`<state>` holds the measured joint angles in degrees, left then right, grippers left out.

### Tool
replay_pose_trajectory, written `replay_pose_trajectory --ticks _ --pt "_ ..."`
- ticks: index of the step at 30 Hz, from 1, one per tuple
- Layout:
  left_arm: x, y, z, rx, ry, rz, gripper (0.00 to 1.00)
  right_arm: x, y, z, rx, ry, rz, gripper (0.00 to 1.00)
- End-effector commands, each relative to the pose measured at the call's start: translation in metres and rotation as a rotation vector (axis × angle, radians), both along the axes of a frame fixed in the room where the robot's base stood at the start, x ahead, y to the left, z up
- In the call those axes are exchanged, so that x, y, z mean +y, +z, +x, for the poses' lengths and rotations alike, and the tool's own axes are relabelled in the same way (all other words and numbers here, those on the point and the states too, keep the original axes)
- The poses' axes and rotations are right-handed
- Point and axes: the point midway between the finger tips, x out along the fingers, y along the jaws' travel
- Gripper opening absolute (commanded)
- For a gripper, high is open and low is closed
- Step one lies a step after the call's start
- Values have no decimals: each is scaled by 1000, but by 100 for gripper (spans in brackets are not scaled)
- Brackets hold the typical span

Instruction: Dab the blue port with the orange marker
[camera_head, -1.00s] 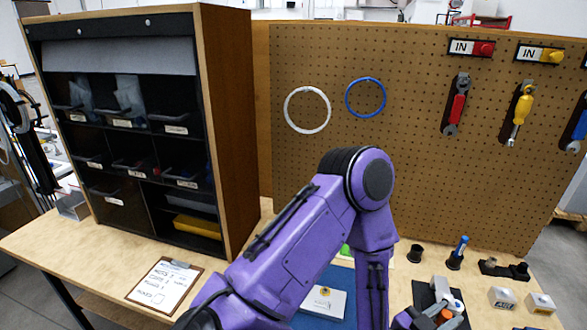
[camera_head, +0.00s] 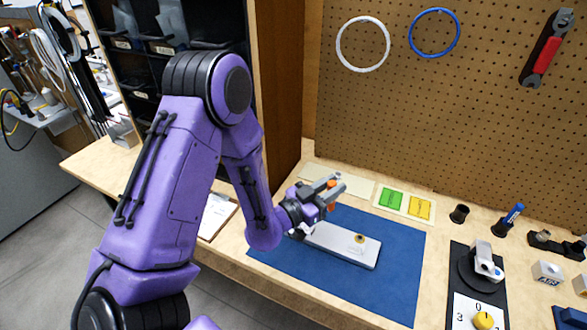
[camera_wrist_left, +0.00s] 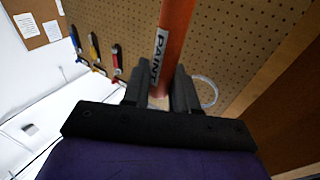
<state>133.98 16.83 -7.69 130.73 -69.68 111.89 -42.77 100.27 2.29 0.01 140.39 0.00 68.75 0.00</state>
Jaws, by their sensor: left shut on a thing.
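My left gripper (camera_head: 330,190) is shut on the orange marker (camera_head: 332,208), which shows as small orange bits between the fingers in the head view. In the left wrist view the orange marker (camera_wrist_left: 174,45) stands between the fingers, bears a "PAINT" label and runs out of the top edge. The gripper is over the far left part of a grey analyser block (camera_head: 345,246) on a blue mat (camera_head: 398,270). I cannot make out a blue port; the gripper and wrist cover the block's left end. My right gripper is not in view.
Green and yellow pieces sit on a pale tray (camera_head: 406,204) behind the mat. Black cup holders (camera_head: 459,214), one with a blue marker (camera_head: 514,212), stand to the right. A dial panel (camera_head: 462,308) is at front right. A clipboard (camera_head: 215,214) lies left of the mat.

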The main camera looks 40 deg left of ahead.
Motion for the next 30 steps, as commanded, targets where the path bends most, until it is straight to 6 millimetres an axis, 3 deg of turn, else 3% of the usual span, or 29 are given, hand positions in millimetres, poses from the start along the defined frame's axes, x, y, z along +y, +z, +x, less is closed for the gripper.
replay_pose_trajectory --ticks 3,9,14,24,30 --pt "34 1 -2 -46 -140 -2 0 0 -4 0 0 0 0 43" --pt "62 1 -14 -87 -270 -18 0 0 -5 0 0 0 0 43" --pt "64 -6 -16 -91 -285 -20 0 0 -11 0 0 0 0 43" --pt "63 -47 -16 -90 -285 -18 0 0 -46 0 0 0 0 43" --pt "63 -60 -16 -90 -285 -18 0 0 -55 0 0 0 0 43"
